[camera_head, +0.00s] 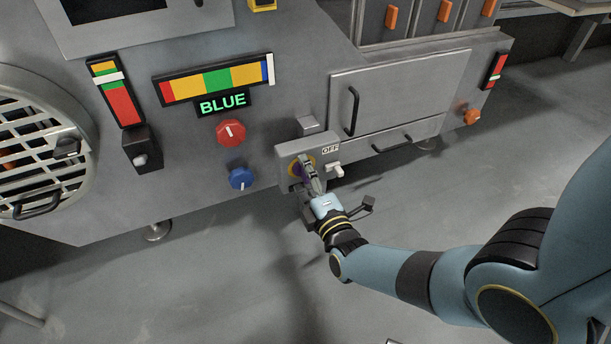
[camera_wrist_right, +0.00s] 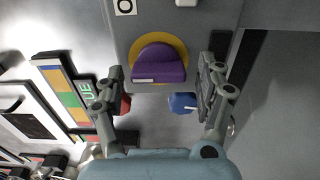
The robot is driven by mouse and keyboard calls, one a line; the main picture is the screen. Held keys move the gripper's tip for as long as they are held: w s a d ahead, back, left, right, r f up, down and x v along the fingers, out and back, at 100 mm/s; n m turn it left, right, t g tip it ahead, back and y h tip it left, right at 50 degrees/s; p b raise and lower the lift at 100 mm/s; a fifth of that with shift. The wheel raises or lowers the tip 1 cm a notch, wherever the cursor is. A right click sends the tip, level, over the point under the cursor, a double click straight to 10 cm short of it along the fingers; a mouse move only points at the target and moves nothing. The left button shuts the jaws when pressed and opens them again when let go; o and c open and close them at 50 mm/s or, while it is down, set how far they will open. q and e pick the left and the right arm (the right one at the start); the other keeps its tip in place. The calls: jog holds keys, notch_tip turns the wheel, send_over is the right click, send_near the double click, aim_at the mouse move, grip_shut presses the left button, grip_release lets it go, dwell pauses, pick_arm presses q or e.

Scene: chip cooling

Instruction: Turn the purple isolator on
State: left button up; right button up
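The purple isolator (camera_wrist_right: 158,64) is a rounded purple knob on a yellow disc, set on a grey box (camera_head: 285,152) that juts from the machine. In the head view the purple isolator (camera_head: 294,171) is largely hidden behind my right gripper (camera_head: 306,166). In the wrist view the fingers of my right gripper (camera_wrist_right: 160,78) are spread to either side of the knob, with gaps between. A white label (camera_head: 330,149) reading OFF is on the box. My left gripper is not in view.
A white switch (camera_head: 336,171) sits on the box, close to my right gripper. A red knob (camera_head: 231,132) and a blue knob (camera_head: 241,178) are on the panel to the left, under a BLUE display (camera_head: 222,103). A cabinet door handle (camera_head: 352,111) protrudes above right. Floor in front is open.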

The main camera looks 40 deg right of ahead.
jog(key=v, duration=0.7)
jog(key=shift+s, duration=0.25)
jog(key=shift+a, duration=0.1)
dwell(0.4)
